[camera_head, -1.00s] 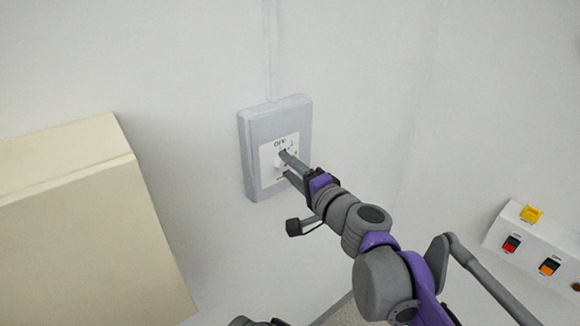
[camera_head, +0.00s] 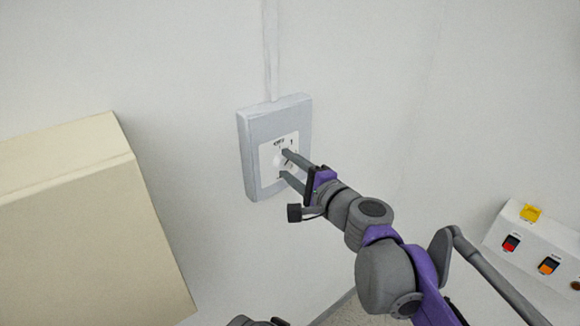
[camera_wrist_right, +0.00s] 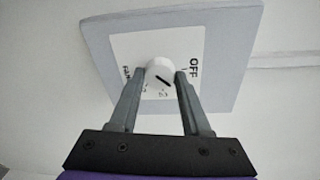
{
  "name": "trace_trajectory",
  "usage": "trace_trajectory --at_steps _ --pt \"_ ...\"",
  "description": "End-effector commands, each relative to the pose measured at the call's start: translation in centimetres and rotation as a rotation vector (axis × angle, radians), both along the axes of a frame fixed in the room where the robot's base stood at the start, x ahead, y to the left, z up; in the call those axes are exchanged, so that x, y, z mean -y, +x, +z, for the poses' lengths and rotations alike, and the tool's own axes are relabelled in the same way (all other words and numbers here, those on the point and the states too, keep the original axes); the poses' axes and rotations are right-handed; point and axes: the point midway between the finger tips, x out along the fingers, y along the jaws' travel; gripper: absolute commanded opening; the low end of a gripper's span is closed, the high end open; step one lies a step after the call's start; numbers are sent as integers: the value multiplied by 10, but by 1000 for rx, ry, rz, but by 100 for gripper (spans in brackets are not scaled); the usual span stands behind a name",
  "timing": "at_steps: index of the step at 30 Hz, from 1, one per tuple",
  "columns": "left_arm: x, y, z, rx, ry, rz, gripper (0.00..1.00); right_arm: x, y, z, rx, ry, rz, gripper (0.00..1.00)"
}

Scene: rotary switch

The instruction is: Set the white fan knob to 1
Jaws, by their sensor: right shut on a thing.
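The white fan knob (camera_wrist_right: 160,74) is round with a short black pointer line. It sits on a white label plate on a grey wall box (camera_head: 255,130). In the wrist view the line slants from upper left to lower right; I cannot tell which mark it meets. "OFF" is printed at the right there, rotated, and "FAN" at the left. My right gripper (camera_head: 285,165) has one finger on each side of the knob and is shut on it; its fingers also show in the wrist view (camera_wrist_right: 158,80). The right finger partly covers the marks beside OFF. My left gripper is not identifiable.
A cream box (camera_head: 80,210) stands out at the left. A white panel (camera_head: 530,250) with red, orange and yellow controls is at the lower right. A conduit (camera_head: 270,50) runs up the wall from the grey box. The wall around it is clear.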

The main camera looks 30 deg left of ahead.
Motion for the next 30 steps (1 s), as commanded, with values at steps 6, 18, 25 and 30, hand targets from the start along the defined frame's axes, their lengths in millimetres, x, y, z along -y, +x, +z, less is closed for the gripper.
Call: trace_trajectory --at_steps 6,18,25,30 --pt "0 0 0 0 0 0 0 0 0 0 1 0 0 66" --pt "0 0 0 0 0 0 0 2 -1 0 1 0 0 78" --pt "0 -1 -4 -3 0 0 0 33 -16 2 0 0 -2 78" --pt "0 -2 -7 -4 0 0 0 64 -32 5 0 -1 -3 78"
